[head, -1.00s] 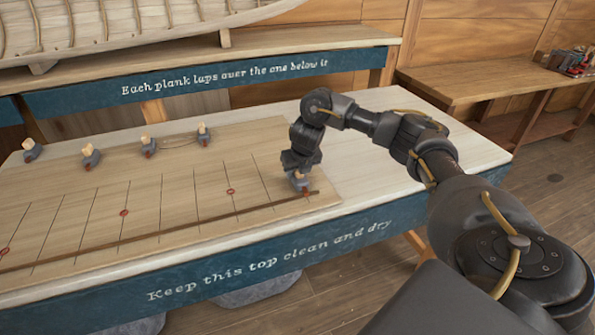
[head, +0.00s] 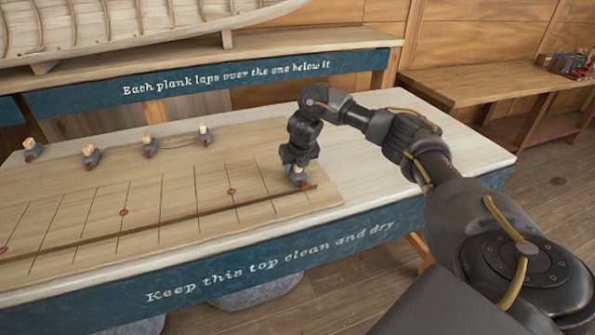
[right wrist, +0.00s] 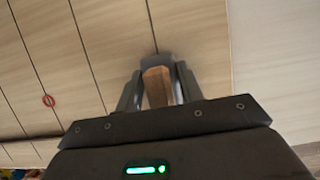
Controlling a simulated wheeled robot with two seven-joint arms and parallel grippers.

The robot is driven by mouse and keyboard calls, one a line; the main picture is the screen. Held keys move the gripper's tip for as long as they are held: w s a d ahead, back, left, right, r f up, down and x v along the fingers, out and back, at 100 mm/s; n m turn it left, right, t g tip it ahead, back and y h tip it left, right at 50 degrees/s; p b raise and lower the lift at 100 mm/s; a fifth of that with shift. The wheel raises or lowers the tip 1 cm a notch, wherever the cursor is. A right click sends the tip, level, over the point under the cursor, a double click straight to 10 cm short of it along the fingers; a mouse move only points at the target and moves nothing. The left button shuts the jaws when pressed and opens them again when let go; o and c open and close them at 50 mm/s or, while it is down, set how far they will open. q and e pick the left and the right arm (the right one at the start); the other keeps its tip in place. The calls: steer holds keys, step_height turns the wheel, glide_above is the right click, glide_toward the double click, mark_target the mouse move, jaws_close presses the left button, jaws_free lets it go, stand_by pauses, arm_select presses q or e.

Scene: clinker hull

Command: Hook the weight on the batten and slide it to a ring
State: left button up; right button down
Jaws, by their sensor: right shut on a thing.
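The batten (head: 190,219) is a long thin brown strip running across the pale lined board (head: 60,190). My right gripper (head: 297,168) is shut on a grey weight (head: 300,180) with a wooden top (right wrist: 158,87), at the batten's right end. The weight seems to touch the batten there; its hook is too small to make out. Several red rings are marked on the board's lines, one (head: 232,191) left of my gripper and another (head: 124,212) farther left. In the right wrist view a red ring (right wrist: 48,101) lies left of the fingers. My left gripper is out of view.
Several other weights stand along the board's far edge, among them one at the left (head: 33,150) and one nearest my arm (head: 205,137). A bare white strip of bench top (head: 400,165) lies to the right. A hull model (head: 130,25) stands behind.

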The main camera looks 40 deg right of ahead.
steer(key=shift+w+d+r+b, duration=0.1)
steer(key=shift+w+d+b, duration=0.2)
steer(key=shift+w, duration=0.5)
steer(key=shift+w+d+b, duration=0.2)
steer(key=shift+w+b, duration=0.1)
steer(key=shift+w, duration=0.45)
steer(key=shift+p, duration=0.4)
stand_by(0.4)
steer(key=c, duration=0.8)
jaws_free()
steer(key=shift+s, duration=0.1)
steer(key=shift+f, duration=0.25)
steer(key=shift+s+r, duration=0.1)
steer(key=shift+r, duration=0.2)
steer(key=p+v, duration=0.2)
steer(key=v, duration=0.8)
steer(key=shift+a+r+p, duration=0.15)
steer(key=shift+p, duration=0.25)
